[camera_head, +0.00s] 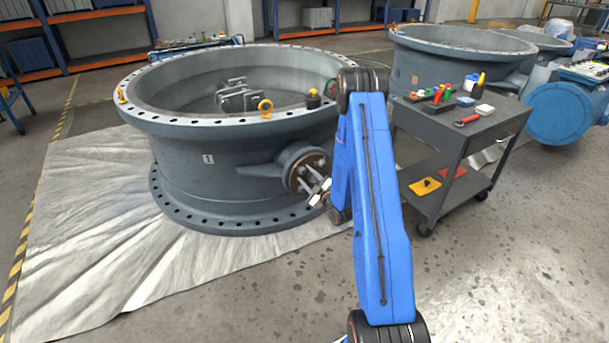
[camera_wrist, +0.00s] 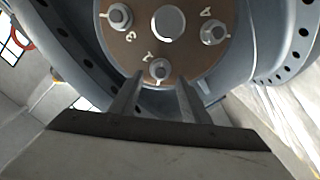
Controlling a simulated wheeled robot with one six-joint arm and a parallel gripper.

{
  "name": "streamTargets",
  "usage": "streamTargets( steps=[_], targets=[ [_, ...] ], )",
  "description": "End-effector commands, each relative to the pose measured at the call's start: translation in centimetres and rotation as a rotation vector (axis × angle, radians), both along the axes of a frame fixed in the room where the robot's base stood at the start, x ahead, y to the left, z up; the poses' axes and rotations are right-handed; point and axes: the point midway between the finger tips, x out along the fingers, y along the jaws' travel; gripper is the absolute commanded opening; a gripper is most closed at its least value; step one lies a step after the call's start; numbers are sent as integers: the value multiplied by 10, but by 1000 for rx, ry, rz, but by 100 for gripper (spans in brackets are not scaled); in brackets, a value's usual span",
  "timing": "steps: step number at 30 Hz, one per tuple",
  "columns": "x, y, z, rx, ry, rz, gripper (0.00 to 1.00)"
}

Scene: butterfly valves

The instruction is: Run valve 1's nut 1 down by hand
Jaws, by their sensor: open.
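Valve 1 (camera_head: 215,165) is a large grey ring body marked "1", standing on a pale sheet. On its side is a round brown flange (camera_head: 300,172) with studs and nuts. In the wrist view the brown flange (camera_wrist: 150,35) shows a nut (camera_wrist: 159,69) at its lower edge, another (camera_wrist: 119,16) at upper left and another (camera_wrist: 212,33) at right. In the head view my gripper (camera_head: 319,192) is at the flange, partly hidden by my arm.
A grey cart (camera_head: 455,135) with tools stands to the right of my arm. A second valve (camera_head: 450,55) is behind it, with a blue round part (camera_head: 562,112) at far right. Floor in front is clear.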

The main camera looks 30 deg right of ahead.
Motion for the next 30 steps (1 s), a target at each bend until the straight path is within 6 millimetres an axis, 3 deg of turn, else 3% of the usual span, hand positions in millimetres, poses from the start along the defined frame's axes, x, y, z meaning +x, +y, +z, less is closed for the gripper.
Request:
streamTargets(
  steps=[6, 17, 23, 30],
  targets=[
    [21, 1, 0, -1, 0, 1, 42],
    [26, 1, 0, 0, 0, 0, 42],
    [25, 1, 0, 0, 0, 0, 1],
    [25, 1, 0, 12, 1, 1, 1]
  ],
)
